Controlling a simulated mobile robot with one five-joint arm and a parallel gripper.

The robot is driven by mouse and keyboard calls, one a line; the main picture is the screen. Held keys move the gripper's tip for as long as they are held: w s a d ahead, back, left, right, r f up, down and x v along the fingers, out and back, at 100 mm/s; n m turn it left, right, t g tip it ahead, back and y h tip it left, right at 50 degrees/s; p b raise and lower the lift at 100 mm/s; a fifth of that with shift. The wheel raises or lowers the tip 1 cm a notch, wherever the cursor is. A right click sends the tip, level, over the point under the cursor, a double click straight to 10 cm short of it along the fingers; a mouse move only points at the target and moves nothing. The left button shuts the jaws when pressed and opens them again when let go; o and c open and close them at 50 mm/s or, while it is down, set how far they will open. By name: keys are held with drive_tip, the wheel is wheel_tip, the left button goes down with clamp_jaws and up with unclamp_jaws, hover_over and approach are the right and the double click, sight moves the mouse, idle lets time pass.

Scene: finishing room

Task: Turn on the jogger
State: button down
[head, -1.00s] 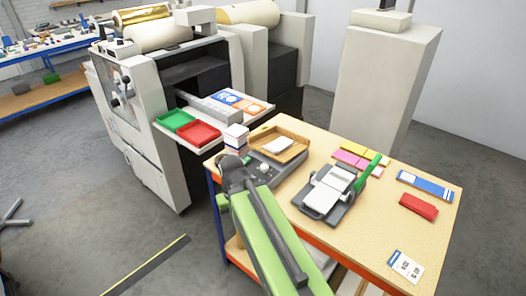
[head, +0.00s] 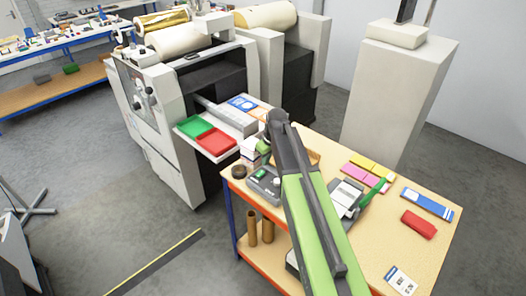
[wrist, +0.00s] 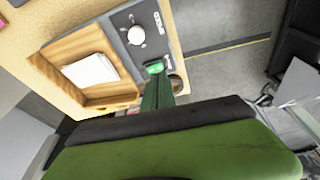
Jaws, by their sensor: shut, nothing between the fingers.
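The jogger is a wooden tray with a grey control panel at its side. In the head view the panel (head: 263,184) shows at the table's left corner, and my arm hides most of the tray (head: 314,158). In the wrist view the tray (wrist: 50,70) holds white paper (wrist: 91,70). The panel (wrist: 133,57) carries a white knob (wrist: 136,35) and a green button (wrist: 155,67). My gripper (wrist: 157,80) is shut and empty, its tip close to the button in the wrist view. I cannot tell whether they touch. In the head view my gripper (head: 263,150) is above the panel.
A brown roll (head: 238,171) lies left of the panel. Red (head: 215,141) and green (head: 194,126) trays sit on the machine's shelf behind. A grey device with a green handle (head: 372,192) stands right of my arm. Tubes (head: 252,228) stand below the table.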

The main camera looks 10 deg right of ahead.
sight(261, 171)
drive_tip(key=shift+n, duration=0.5)
drive_tip(key=w+r, duration=0.2)
drive_tip(key=w, duration=0.1)
drive_tip(key=shift+w+d+r+p, duration=0.15)
drive_tip(key=shift+w+r+p, duration=0.15)
drive_tip(key=shift+r, duration=0.05)
drive_tip(key=b+x, duration=0.9)
drive_tip(key=d+b+x, duration=0.1)
drive_tip(key=b+x, duration=0.3)
drive_tip(key=x, duration=0.1)
drive_tip(key=shift+s+f+b, duration=0.1)
drive_tip(key=shift+b, duration=0.25)
